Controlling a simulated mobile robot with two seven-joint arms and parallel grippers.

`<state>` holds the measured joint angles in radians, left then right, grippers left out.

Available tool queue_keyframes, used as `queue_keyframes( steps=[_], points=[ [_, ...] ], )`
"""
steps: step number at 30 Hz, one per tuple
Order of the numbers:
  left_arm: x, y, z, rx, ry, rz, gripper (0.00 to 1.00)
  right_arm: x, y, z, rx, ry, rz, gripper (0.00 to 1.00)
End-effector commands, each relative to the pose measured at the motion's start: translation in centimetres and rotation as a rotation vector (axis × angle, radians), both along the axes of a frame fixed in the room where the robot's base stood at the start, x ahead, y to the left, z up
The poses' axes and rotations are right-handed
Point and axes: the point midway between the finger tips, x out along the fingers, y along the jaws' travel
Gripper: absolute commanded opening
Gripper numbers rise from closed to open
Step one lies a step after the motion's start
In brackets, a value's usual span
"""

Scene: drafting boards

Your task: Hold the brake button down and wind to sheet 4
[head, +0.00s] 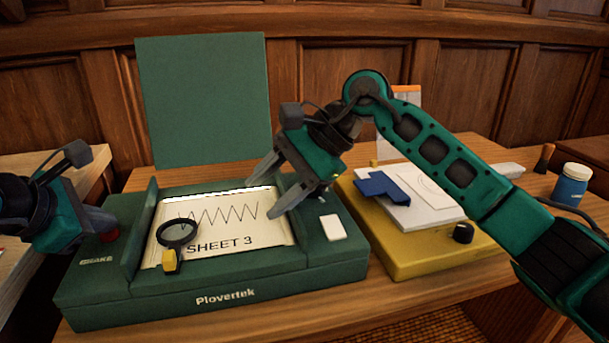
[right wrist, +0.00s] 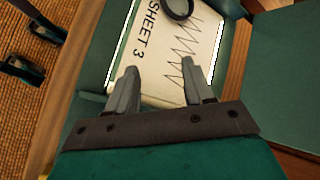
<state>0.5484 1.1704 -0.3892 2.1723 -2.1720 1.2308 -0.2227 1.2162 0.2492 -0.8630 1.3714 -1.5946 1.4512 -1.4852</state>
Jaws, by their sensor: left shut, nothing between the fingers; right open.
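The green Plovertek board (head: 225,296) stands on the table with its lid up. Its window shows a sheet (head: 262,232) marked "SHEET 3" with a zigzag line; the sheet also shows in the right wrist view (right wrist: 165,45). The red brake button (head: 110,235) is at the board's left, beside the "BRAKE" label. My left gripper (head: 112,222) is shut and empty, its tips at the button; whether it is pressed I cannot tell. My right gripper (head: 261,197) is open and empty above the sheet's right side. I see no winding knob on the green board; my right gripper hides part of it.
A magnifier (head: 176,234) lies on the window. A white piece (head: 332,227) is on the board's right side. A yellow board (head: 400,262) with a black knob (head: 463,233), white sheets and a blue piece (head: 382,187) stands to the right. A blue bottle (head: 570,186) is farther right.

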Motion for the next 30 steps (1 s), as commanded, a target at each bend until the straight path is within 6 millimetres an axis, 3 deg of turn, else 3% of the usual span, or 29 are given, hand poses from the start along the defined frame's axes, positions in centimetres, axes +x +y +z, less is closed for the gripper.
queue_keyframes(
  steps=[6,13,19,30],
  points=[
    [-0.1,0.0,-0.2,0.0,0.006,0.0,0.0,2.6,-1.6,2.5,-0.437,-0.339,0.196,0.52],
    [-0.1,0.0,-0.2,0.0,0.006,0.0,0.0,4.7,-4.4,6.3,-0.795,-0.519,0.304,0.52],
    [-0.1,0.0,-0.2,0.0,0.006,0.0,0.0,5.2,-5.5,7.9,-0.911,-0.559,0.331,0.52],
    [-0.1,0.0,-0.2,0.0,0.006,0.0,0.0,5.2,-5.5,7.8,-0.914,-0.56,0.332,0.52]
  ],
)
